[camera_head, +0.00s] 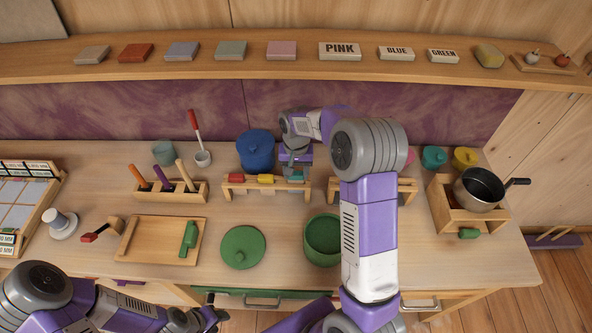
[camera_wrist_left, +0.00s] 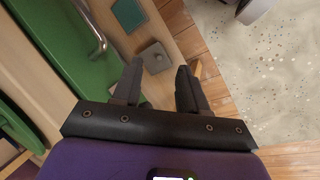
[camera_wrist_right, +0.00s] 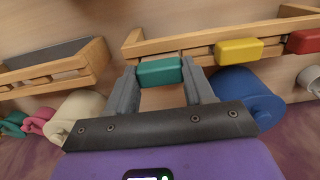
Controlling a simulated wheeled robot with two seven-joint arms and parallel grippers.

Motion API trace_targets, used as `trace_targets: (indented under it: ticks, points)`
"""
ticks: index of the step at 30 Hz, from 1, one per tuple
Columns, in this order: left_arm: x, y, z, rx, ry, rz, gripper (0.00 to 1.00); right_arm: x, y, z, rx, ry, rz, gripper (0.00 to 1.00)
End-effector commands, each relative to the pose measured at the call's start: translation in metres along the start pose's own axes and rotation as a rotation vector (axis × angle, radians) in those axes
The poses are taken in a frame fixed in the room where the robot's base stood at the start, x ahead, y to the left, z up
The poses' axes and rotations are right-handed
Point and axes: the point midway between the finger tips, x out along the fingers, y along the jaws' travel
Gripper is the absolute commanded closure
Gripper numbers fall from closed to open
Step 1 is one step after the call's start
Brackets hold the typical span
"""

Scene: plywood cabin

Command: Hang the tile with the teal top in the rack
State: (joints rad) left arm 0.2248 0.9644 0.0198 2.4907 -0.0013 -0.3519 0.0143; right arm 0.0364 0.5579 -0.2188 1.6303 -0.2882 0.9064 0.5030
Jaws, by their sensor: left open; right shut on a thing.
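The tile with the teal top (camera_head: 296,176) is between the fingers of my right gripper (camera_head: 295,172), at the right end of the wooden rack (camera_head: 240,190). In the right wrist view the teal top (camera_wrist_right: 159,71) sits between both fingertips (camera_wrist_right: 162,78), level with the rack's front rail (camera_wrist_right: 190,42). I cannot tell if the tile rests on the rack. Tiles with a red top (camera_head: 235,178) and a yellow top (camera_head: 266,179) hang in the rack. My left gripper (camera_head: 208,318) is low at the front edge; its fingers (camera_wrist_left: 160,85) are open and empty.
A blue pot (camera_head: 255,150) stands behind the rack. A green lid (camera_head: 242,247) and green pot (camera_head: 322,238) stand in front. A second wooden rack (camera_head: 392,188) is to the right, partly hidden by my right arm. A wooden tray (camera_head: 150,240) lies front left.

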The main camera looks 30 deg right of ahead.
Motion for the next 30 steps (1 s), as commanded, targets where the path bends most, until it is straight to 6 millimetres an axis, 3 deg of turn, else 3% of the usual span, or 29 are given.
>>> trace_targets:
  ticks: [12,21,22,27,30]
  points:
    - [0.011,-0.004,-0.001,0.0,0.0,0.0,0.57,0.018,0.0,0.0,0.0,-0.001,0.001,0.69]
    - [0.011,-0.004,-0.001,0.0,0.0,0.0,0.57,0.018,0.0,0.0,0.0,0.0,0.0,0.69]
    - [0.011,-0.004,-0.001,0.0,0.0,0.0,0.57,0.018,0.0,0.0,0.0,0.0,0.0,0.44]
    - [0.011,-0.004,-0.001,0.0,0.0,0.0,0.57,0.018,0.0,0.0,0.0,0.0,0.0,0.18]
    - [0.011,-0.004,-0.001,0.0,0.0,0.0,0.57,0.018,0.0,0.0,0.0,0.0,0.0,0.18]
